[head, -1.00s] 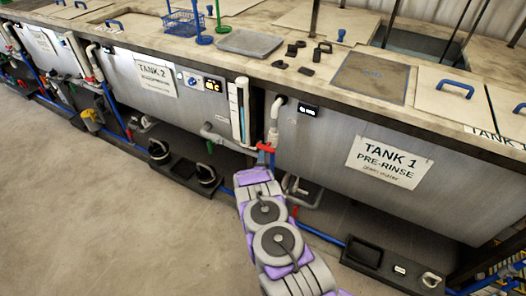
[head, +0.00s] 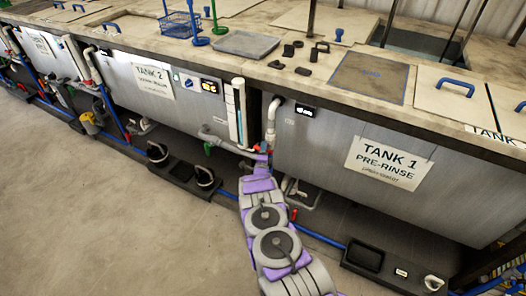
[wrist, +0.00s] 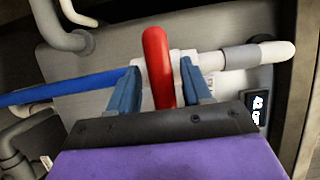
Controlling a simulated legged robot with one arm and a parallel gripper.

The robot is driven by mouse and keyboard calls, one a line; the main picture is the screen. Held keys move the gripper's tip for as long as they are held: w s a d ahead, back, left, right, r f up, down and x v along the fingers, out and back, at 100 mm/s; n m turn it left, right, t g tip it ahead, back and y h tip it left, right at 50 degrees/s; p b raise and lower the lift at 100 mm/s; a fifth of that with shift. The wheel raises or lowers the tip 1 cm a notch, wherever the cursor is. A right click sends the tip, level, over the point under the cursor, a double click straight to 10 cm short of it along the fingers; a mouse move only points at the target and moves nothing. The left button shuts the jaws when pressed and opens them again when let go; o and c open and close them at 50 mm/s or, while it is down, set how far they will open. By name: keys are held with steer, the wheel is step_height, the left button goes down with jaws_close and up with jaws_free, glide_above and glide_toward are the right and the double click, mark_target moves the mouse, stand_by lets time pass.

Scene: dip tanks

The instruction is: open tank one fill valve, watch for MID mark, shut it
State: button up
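The tank one fill valve's red handle (wrist: 158,65) stands between my gripper's two blue fingers in the wrist view, with white pipe fitting visible beside it. My gripper (wrist: 162,88) is open around the handle, with narrow gaps on both sides. In the head view, my gripper (head: 263,155) is at the pipework on the left end of tank 1 (head: 330,190), where only a little red shows. A white upright level gauge (head: 237,112) stands left of that pipework; its marks and level are too small to read.
Tank 2 (head: 140,100) is to the left, with a yellow-lit display. A small display (head: 305,111) is on tank 1. Black trays (head: 364,256) and a blue pipe (head: 318,236) run low along the tanks. The concrete floor (head: 120,220) in front is clear.

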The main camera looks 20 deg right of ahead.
steer(key=shift+d, duration=0.15)
steer(key=shift+c, duration=1.4)
steer(key=shift+a, duration=0.5)
jaws_close()
steer(key=shift+n, duration=0.5)
steer(key=n+g+p, duration=0.1)
steer(key=n, duration=0.1)
steer(key=shift+r+n+y, duration=0.1)
steer(key=shift+n+y, duration=0.2)
steer(key=shift+y, duration=0.1)
steer(key=n+g, duration=0.2)
steer(key=n, duration=0.1)
steer(key=shift+f, duration=0.2)
steer(key=n+g+h+b, duration=0.1)
steer(key=n+g+b, duration=0.1)
steer(key=n, duration=0.2)
steer(key=shift+g, duration=0.3)
steer(key=shift+n+g+h+b, duration=0.65)
steer(key=shift+n+g, duration=0.25)
steer(key=shift+n, duration=0.6)
